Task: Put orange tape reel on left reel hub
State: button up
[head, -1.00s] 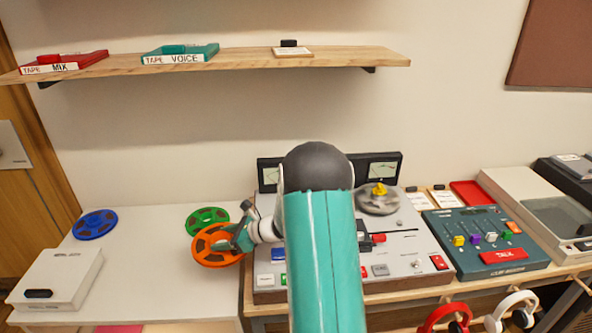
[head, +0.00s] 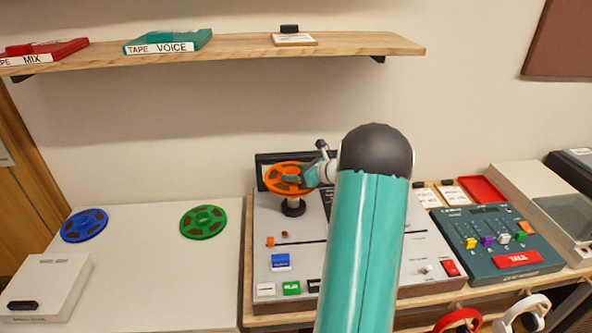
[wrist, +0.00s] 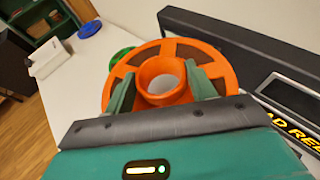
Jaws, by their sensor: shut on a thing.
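The orange tape reel (head: 285,178) is in my gripper (head: 293,183), held up over the left part of the tape machine (head: 330,232). In the wrist view the two green fingers are shut on the raised orange hub ring of the reel (wrist: 163,80). In the head view the reel appears roughly level, above a dark round post, the left reel hub (head: 293,207). I cannot tell whether reel and hub touch. The right reel hub is hidden behind my arm.
A green reel (head: 203,222), a blue reel (head: 84,225) and a white box (head: 45,283) lie on the white table to the left. A teal mixer (head: 498,240) stands at the right. A shelf (head: 240,46) with tape boxes runs above. The machine's dark meter panel is behind the reel.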

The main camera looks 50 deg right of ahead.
aim_at(299, 198)
jog(key=shift+s+d+r, duration=0.1)
jog(key=shift+s+r, duration=0.1)
jog(key=shift+f, duration=3.3)
jog(key=shift+f, duration=2.15)
jog(key=o, duration=1.3)
jog(key=shift+s, duration=0.1)
jog(key=v, duration=1.3)
jog(key=shift+s, duration=0.3)
jog(key=shift+r, duration=0.1)
